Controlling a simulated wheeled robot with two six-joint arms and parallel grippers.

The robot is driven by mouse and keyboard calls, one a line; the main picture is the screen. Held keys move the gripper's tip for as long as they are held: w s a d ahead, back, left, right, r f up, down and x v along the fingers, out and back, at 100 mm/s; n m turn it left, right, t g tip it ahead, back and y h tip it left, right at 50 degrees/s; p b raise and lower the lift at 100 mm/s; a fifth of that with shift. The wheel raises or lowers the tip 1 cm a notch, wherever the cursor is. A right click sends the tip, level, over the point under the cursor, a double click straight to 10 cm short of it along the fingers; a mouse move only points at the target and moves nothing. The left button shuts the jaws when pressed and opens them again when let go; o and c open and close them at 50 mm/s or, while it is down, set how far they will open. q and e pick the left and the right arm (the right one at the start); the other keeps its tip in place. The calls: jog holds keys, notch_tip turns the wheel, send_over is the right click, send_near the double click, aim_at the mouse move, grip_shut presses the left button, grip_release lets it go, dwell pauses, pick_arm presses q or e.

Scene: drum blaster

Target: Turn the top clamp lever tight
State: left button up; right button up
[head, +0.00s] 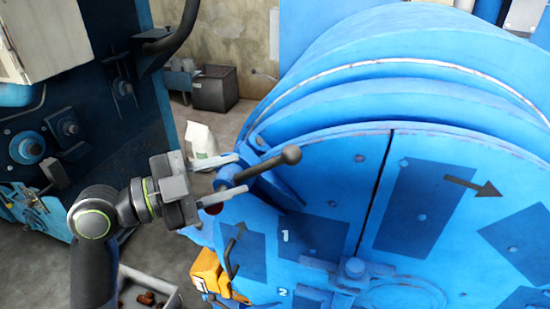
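The top clamp lever (267,167) is a dark rod with a round knob at its upper right end. It sits at the upper left edge of the blue drum door (340,190), above the white mark "1". It slants up to the right from a blue pivot end. My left gripper (243,172) comes in from the left with its two pale fingers apart. The lever's pivot end shows between the fingers; I cannot tell whether they touch it. My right gripper is not in view.
A lower dark lever (233,258) stands on the door's left side near mark "2", beside a yellow block (206,270). A blue machine (110,100) is at the left. A white bag (200,139) and a grey bin (214,88) stand on the floor behind.

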aim_at(260, 167)
pick_arm(q)
jog(key=p+x, duration=0.2)
jog(key=x, duration=0.4)
jog(key=shift+d+r, duration=0.1)
jog(key=shift+d, duration=0.15)
jog(key=shift+x, duration=1.1)
grip_shut()
